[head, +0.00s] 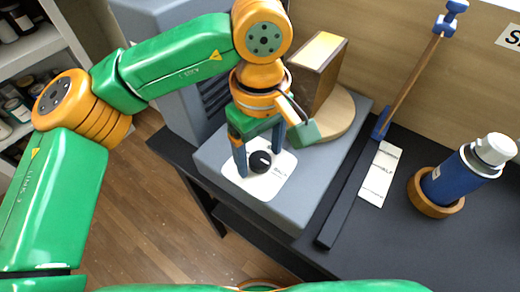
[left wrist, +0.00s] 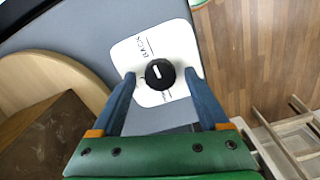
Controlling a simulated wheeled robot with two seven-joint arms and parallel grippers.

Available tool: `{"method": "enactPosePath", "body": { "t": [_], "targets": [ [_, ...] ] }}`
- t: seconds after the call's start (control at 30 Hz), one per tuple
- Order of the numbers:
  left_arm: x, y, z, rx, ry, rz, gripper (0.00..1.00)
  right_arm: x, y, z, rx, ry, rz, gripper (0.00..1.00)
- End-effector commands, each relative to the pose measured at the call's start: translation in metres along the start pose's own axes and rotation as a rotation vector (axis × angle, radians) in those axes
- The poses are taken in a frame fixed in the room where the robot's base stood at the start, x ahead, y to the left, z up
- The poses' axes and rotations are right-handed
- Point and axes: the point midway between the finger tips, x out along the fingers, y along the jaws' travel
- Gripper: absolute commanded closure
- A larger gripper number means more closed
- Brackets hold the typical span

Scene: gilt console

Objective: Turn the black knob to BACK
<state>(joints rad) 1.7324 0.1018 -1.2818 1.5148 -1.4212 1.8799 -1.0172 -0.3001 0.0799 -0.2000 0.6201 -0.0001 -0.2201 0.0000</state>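The black knob (head: 260,162) sits on a white plate (head: 272,184) on top of a grey box. In the left wrist view the knob (left wrist: 161,75) carries a short white mark, up and left of its middle. The word BACK is printed on the plate (left wrist: 126,51), up and left of the knob; other print below it is too small to read. My left gripper (left wrist: 159,76) is open, with one finger on each side of the knob and a visible gap at each side. My right gripper is not in view.
The grey box (head: 215,158) also bears a brown block (head: 313,80) on a round wooden base (head: 338,118), close to my left gripper. On the black table, a blue bottle (head: 462,180) stands in a wooden ring (head: 425,203), near a blue-ended rod (head: 408,78) and a white label (head: 380,175).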

Motion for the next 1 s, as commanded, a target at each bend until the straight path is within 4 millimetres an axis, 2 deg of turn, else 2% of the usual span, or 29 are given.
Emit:
{"method": "enactPosePath", "body": {
  "t": [0.27, 0.37, 0.5, 0.63, 1.0],
  "targets": [
    [-0.001, 0.000, 0.000, -0.001, 0.000, -0.001, 0.22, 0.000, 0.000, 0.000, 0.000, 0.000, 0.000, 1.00],
    [-0.016, 0.001, 0.000, -0.003, 0.002, 0.002, 0.22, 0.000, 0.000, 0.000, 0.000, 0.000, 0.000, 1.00],
    [-0.049, 0.001, 0.000, -0.003, 0.001, 0.002, 0.22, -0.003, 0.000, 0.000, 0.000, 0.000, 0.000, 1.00],
    [-0.068, 0.000, 0.000, -0.001, 0.001, 0.000, 0.22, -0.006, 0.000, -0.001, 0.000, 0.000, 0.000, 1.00],
    [-0.071, 0.000, 0.000, -0.001, -0.001, -0.001, 0.22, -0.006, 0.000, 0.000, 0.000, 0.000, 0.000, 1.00]
  ]
}}
